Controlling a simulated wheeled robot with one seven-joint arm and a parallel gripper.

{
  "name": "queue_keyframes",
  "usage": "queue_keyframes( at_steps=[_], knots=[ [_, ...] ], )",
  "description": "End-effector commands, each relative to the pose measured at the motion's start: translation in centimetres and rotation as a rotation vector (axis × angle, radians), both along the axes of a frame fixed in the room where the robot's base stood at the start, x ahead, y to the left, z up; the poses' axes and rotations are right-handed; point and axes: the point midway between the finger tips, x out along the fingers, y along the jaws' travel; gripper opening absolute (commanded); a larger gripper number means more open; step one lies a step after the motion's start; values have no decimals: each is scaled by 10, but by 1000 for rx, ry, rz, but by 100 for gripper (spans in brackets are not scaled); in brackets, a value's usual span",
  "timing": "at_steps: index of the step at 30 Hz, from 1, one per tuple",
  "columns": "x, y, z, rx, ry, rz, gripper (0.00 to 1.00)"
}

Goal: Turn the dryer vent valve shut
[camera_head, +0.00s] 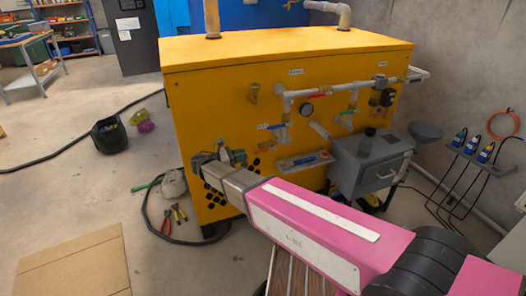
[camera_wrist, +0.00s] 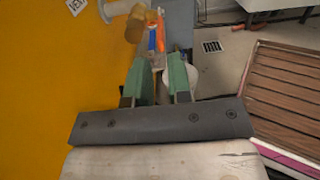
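The yellow cabinet (camera_head: 200,100) carries white pipework with several small valves. A blue lever (camera_head: 270,126) sits on a short drop pipe, and a red-handled valve (camera_head: 318,96) is higher up. In the wrist view a partly cut-off label (camera_wrist: 76,5) seems to read VENT, near a brass-coloured cylinder (camera_wrist: 135,25). I cannot tell for certain which valve is the dryer vent. My gripper (camera_wrist: 158,75), also in the head view (camera_head: 236,156), is low by the cabinet front, left of the blue lever. Its green fingers are apart, with nothing visibly gripped. Orange and blue shapes show beyond them.
A grey box (camera_head: 370,165) stands against the cabinet's right side. A small tray (camera_head: 305,160) with blue and red items is on the panel. Pliers (camera_head: 178,212), a hose and a black bucket (camera_head: 110,135) lie on the floor at left. Open floor lies left of the cabinet.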

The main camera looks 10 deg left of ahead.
Motion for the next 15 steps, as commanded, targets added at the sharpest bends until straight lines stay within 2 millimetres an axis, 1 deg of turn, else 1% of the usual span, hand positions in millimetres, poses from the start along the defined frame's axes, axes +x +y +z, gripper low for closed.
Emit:
queue_keyframes(
  at_steps=[1,9,15],
  knots=[
    [4,-10,0,0,0,-2,19],
    [29,-50,0,2,0,-3,19],
    [41,-69,0,1,0,-2,19]
  ],
)
